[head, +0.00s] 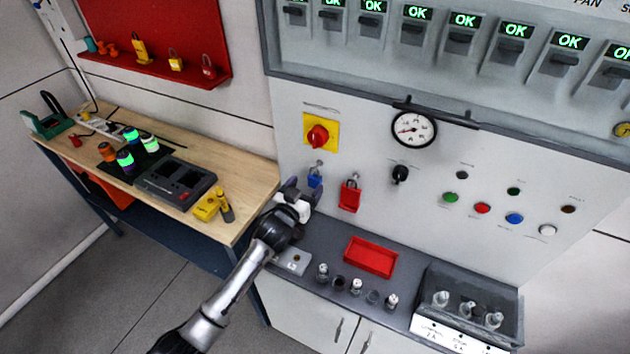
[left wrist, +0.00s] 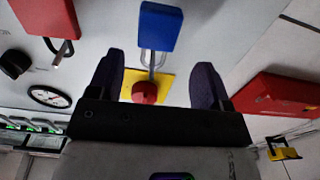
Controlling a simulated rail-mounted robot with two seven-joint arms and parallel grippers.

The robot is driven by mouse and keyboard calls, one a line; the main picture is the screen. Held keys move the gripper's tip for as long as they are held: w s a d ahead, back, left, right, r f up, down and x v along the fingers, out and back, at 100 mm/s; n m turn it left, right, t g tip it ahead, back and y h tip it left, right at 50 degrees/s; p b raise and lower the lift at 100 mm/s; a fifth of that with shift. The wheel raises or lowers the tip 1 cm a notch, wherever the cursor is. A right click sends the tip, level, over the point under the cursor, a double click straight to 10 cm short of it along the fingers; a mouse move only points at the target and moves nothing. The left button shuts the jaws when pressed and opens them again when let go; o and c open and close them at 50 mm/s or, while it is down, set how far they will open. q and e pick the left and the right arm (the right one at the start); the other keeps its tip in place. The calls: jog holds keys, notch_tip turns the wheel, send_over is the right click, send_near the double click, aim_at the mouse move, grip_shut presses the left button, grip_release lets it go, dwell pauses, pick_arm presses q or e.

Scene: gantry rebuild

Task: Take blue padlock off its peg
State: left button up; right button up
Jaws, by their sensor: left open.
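The blue padlock (head: 315,179) hangs by its shackle on a peg on the grey panel, below the red rotary switch on its yellow plate (head: 309,127). In the left wrist view, which is upside down, the blue padlock (left wrist: 161,26) is at the top centre with its metal shackle below it. My left gripper (head: 303,192) is close in front of the blue padlock and partly covers its lower left in the head view. It is open, its dark fingers (left wrist: 157,82) on either side of the shackle's line, apart from it and empty. My right gripper is not in view.
A red padlock (head: 349,197) hangs just right of the blue one, with a black knob (head: 400,174) beyond. Below are a grey ledge with a red tray (head: 371,257) and several small parts. A wooden bench (head: 240,172) stands at the left.

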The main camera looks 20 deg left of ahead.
aim_at(313, 179)
pick_arm(q)
jog(key=shift+w+d+f, duration=0.1)
jog(key=shift+w+d, duration=0.1)
jog(key=shift+w, duration=0.7)
jog(key=shift+w+d+r, duration=0.1)
jog(key=shift+w+d, duration=0.05)
jog(key=shift+w, duration=0.75)
jog(key=shift+w+d+f, duration=0.1)
jog(key=shift+w+d, duration=0.1)
jog(key=shift+w, duration=0.7)
jog(key=shift+c, duration=0.3)
jog(key=c, duration=0.9)
jog(key=shift+c, duration=0.4)
